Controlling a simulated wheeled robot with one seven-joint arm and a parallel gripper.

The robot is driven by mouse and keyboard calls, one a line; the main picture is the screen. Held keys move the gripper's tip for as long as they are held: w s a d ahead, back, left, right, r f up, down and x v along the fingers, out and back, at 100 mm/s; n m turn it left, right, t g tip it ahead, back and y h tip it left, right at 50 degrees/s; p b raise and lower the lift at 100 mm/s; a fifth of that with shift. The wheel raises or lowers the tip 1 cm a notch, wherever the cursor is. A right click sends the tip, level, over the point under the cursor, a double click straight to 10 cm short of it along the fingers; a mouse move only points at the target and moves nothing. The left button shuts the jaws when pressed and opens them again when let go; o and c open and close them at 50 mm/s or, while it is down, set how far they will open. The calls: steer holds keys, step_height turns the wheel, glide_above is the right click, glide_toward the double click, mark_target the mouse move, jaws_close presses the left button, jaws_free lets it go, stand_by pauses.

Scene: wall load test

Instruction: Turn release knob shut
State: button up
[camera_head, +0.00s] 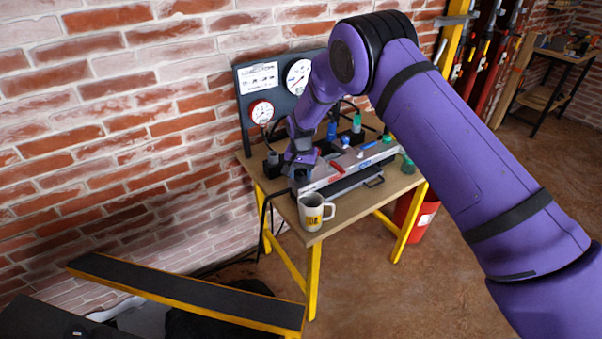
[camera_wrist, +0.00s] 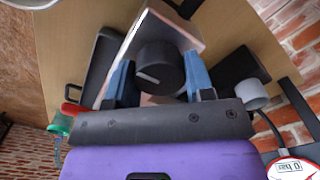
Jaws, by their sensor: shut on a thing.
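The black round release knob (camera_wrist: 160,66) sits on the end of a light metal pump body (camera_wrist: 140,30) in the wrist view. My gripper (camera_wrist: 158,78) has a blue finger on each side of the knob and is shut on it. In the head view my gripper (camera_head: 300,173) is at the near left end of the silver pump (camera_head: 345,166) on the workbench. My gripper hides the knob there. I cannot tell the knob's turned angle.
A white mug (camera_head: 314,213) stands on the workbench (camera_head: 345,208) close to my gripper. A panel with a red-rimmed gauge (camera_head: 262,113) and a white gauge (camera_head: 298,77) stands behind. A black-topped, yellow-edged bench (camera_head: 190,290) is at lower left. A red bin (camera_head: 418,222) stands beside the workbench.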

mark_target(301, 172)
steer(key=o, duration=0.9)
steer(key=shift+r, duration=0.1)
step_height(301, 172, up, 11)
steer(key=shift+f, duration=0.2)
steer(key=shift+r, duration=0.1)
